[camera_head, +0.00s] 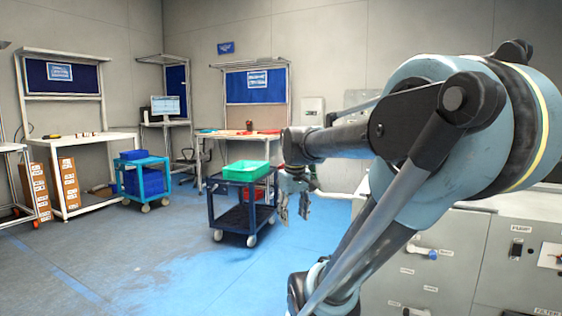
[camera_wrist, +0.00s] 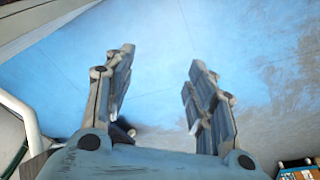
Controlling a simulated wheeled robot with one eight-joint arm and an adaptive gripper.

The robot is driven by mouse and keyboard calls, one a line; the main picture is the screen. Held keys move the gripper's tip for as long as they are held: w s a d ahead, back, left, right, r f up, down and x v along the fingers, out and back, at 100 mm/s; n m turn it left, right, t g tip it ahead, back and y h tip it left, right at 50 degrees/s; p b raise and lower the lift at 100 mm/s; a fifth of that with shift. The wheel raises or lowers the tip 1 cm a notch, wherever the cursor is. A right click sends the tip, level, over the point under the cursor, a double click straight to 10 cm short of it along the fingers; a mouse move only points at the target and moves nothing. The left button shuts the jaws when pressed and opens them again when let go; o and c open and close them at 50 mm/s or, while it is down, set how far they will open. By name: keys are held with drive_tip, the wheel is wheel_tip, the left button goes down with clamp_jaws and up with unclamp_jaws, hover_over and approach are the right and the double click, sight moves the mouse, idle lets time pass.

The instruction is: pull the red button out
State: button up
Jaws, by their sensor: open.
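I cannot clearly make out the red button in either view. A grey cabinet front (camera_head: 450,285) with labels stands at the right in the head view, partly hidden behind my arm. A dark switch (camera_head: 517,248) and a pale panel (camera_head: 553,256) with a small, unclear reddish mark sit at its right. My gripper (camera_head: 294,208) hangs near the picture's middle, left of the cabinet, with its fingers pointing down. In the wrist view my gripper (camera_wrist: 161,60) is open and empty, with blue floor beyond the spread fingers.
A dark blue cart (camera_head: 240,213) with a green bin (camera_head: 246,171) stands beyond my gripper. A blue-ended handle (camera_head: 428,253) sticks out from the cabinet. A turquoise cart (camera_head: 147,186) and workbenches stand farther back. The blue floor (camera_head: 150,270) at front left is clear.

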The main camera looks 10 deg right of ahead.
drive_tip(key=w+r+n, duration=0.2)
drive_tip(key=w+r, duration=0.4)
drive_tip(key=r, duration=0.3)
drive_tip(key=w+r+n, duration=0.2)
drive_tip(key=w+r, duration=0.5)
drive_tip(key=r, duration=0.2)
wheel_tip(320, 180, up, 11)
drive_tip(key=n, duration=0.4)
hover_over(280, 166)
drive_tip(key=s+a, duration=0.1)
drive_tip(key=shift+h, duration=0.4)
drive_tip(key=f, duration=0.5)
drive_tip(key=w+f, duration=0.1)
drive_tip(key=f, duration=0.5)
drive_tip(key=w+d+f, duration=0.1)
drive_tip(key=f, duration=0.5)
drive_tip(key=shift+w+d+f, duration=0.1)
drive_tip(key=shift+w, duration=0.05)
